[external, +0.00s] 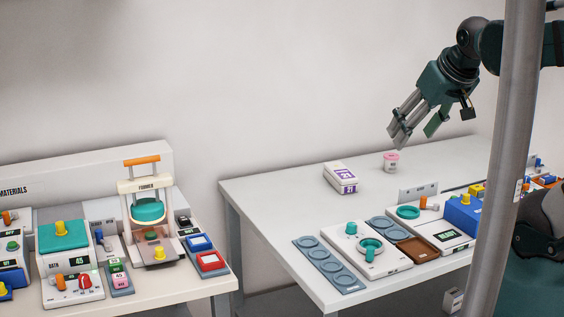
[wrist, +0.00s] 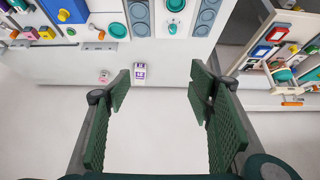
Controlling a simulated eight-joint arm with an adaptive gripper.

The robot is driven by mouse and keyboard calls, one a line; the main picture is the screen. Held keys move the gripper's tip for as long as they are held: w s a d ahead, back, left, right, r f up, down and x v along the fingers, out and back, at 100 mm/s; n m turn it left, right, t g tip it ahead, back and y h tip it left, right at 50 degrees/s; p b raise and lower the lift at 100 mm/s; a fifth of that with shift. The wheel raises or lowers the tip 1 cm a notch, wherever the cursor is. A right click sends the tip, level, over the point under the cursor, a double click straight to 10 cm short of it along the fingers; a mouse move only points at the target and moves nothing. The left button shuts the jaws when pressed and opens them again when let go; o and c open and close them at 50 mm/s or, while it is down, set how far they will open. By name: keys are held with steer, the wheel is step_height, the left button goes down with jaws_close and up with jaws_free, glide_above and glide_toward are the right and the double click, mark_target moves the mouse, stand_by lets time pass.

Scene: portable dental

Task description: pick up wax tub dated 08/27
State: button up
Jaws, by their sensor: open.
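A small white tub with a pink lid (external: 391,162) stands upright near the back edge of the right-hand table. It also shows in the wrist view (wrist: 104,75), left of centre. Its label is too small to read, so I cannot confirm the 08/27 date. My gripper (external: 415,129) is in the air above the back of that table, open and apart from the tub.
A white box with a purple label (external: 341,178) lies near the tub. A grey pole (external: 507,160) hides part of the right side. The table's left is clear.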

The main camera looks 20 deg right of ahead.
steer(key=w+d+r+n+g+h, duration=0.1)
steer(key=w+d+r+n, duration=0.15)
steer(key=w, duration=0.55)
steer(key=w+d+r+n+g+h, duration=0.1)
steer(key=w+d+r+n, duration=0.2)
steer(key=w, duration=0.5)
steer(key=n+g+h+b, duration=0.25)
steer(key=n+g, duration=0.35)
steer(key=n, duration=0.6)
glide_above(385, 157)
step_height(385, 157, down, 29)
steer(key=shift+d+f+p, duration=0.1)
steer(key=shift+f+p, duration=0.05)
steer(key=shift+p, duration=0.2)
